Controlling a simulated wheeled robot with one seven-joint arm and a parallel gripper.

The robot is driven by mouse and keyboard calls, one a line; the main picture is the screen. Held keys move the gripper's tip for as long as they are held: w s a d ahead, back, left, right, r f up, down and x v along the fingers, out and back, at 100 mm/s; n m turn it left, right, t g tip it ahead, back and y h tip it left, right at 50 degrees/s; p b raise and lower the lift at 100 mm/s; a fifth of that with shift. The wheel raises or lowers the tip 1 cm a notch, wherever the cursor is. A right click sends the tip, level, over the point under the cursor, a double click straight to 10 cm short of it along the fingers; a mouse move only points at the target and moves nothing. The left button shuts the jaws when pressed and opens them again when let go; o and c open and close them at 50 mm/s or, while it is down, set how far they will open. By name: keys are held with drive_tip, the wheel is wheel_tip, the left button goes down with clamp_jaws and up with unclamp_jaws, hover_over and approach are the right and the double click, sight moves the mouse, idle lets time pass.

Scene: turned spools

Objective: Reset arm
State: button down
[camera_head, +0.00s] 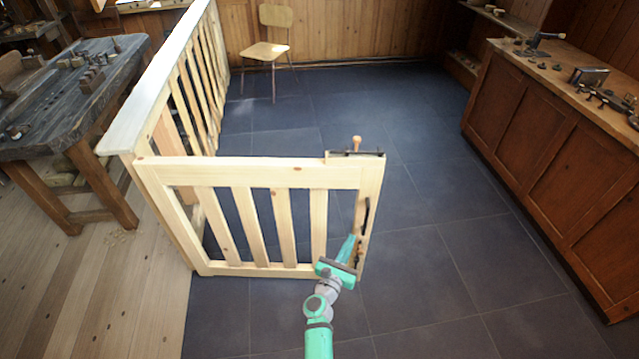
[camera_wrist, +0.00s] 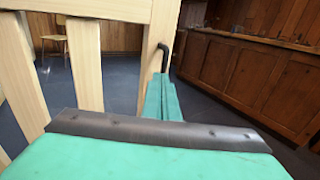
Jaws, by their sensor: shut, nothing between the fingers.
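My gripper (camera_head: 349,246) is shut and empty, in front of the free end of a pale wooden gate (camera_head: 271,172). In the wrist view my gripper's green fingers (camera_wrist: 163,98) point at the gate's end post (camera_wrist: 157,45). A dark handle (camera_head: 366,215) is fixed upright on that post, just above and right of the fingertips. The handle also shows in the wrist view (camera_wrist: 164,55), just beyond the fingers. I cannot tell whether the fingertips touch the post or handle. A latch with a wooden knob (camera_head: 356,143) sits on the gate's top corner.
A railing (camera_head: 168,75) runs back from the gate's left end. A workbench (camera_head: 70,95) stands at the left and a long wooden cabinet (camera_head: 545,140) at the right. A chair (camera_head: 268,50) stands at the back. The dark tiled floor (camera_head: 430,210) right of the gate is clear.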

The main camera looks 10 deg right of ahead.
drive_tip(key=s+a+r+n+t+y, duration=0.1)
drive_tip(key=s+a+n+t+y, duration=0.15)
drive_tip(key=s+a+n, duration=0.75)
drive_tip(key=s+a+r+n+t+y, duration=0.1)
drive_tip(key=s+a+r+n+y, duration=0.2)
drive_tip(key=s+n, duration=1.25)
drive_tip(key=s+a+r+n+y, duration=0.2)
drive_tip(key=s+a+r+n, duration=0.2)
drive_tip(key=s+n, duration=0.2)
drive_tip(key=s+a+r+n+g+y, duration=0.1)
drive_tip(key=s+a+r+n, duration=0.2)
drive_tip(key=s+n, duration=0.3)
drive_tip(key=s+a+r+n+g+y, duration=0.1)
drive_tip(key=s+a+r+n, duration=0.3)
drive_tip(key=s, duration=0.4)
drive_tip(key=shift+a+r+n+y, duration=0.35)
drive_tip(key=shift+r+n+y, duration=0.15)
drive_tip(key=shift+n+y, duration=0.5)
